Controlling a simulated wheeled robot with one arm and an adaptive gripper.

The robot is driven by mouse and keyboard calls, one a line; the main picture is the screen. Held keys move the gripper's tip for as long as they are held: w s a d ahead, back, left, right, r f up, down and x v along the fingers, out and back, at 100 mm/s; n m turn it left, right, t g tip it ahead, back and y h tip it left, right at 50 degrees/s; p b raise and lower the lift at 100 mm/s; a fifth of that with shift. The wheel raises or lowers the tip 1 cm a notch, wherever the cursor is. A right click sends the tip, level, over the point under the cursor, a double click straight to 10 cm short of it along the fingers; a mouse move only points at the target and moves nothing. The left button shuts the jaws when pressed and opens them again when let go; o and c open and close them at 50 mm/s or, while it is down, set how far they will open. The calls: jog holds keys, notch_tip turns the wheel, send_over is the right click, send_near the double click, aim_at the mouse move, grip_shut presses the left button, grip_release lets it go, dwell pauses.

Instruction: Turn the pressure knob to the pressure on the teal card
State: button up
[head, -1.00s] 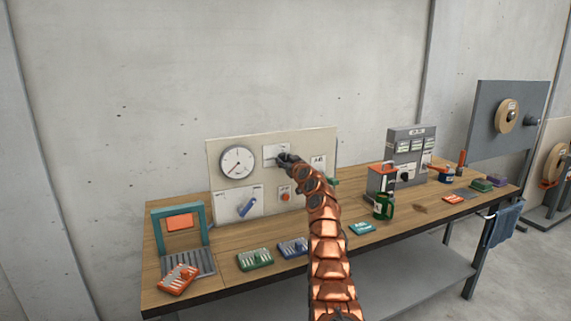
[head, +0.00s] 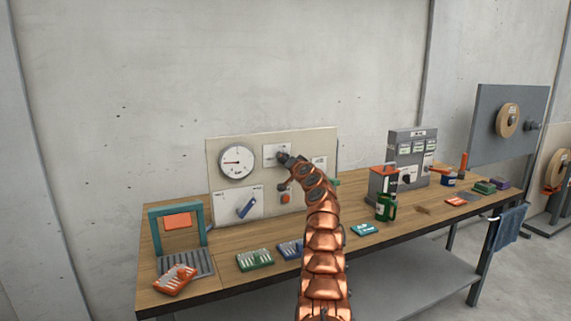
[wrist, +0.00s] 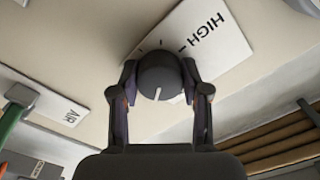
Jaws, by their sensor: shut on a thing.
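The dark round pressure knob (wrist: 158,72) shows in the wrist view between the two fingertips of my gripper (wrist: 160,80), which are shut on its sides. A white line on the knob points toward the bottom of that view. Next to it is a white plate marked HIGH (wrist: 208,30). In the head view my gripper (head: 284,160) is at the panel and hides the knob. The round white gauge (head: 237,162) is left of it, its needle pointing about left. The teal card (head: 364,229) lies on the bench; its writing is too small to read.
The panel also carries a blue lever (head: 247,207) and a red button (head: 286,198) below the knob.

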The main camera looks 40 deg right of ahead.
jog(key=shift+m, duration=1.1)
jog(key=o, duration=1.1)
jog(key=shift+o, duration=0.2)
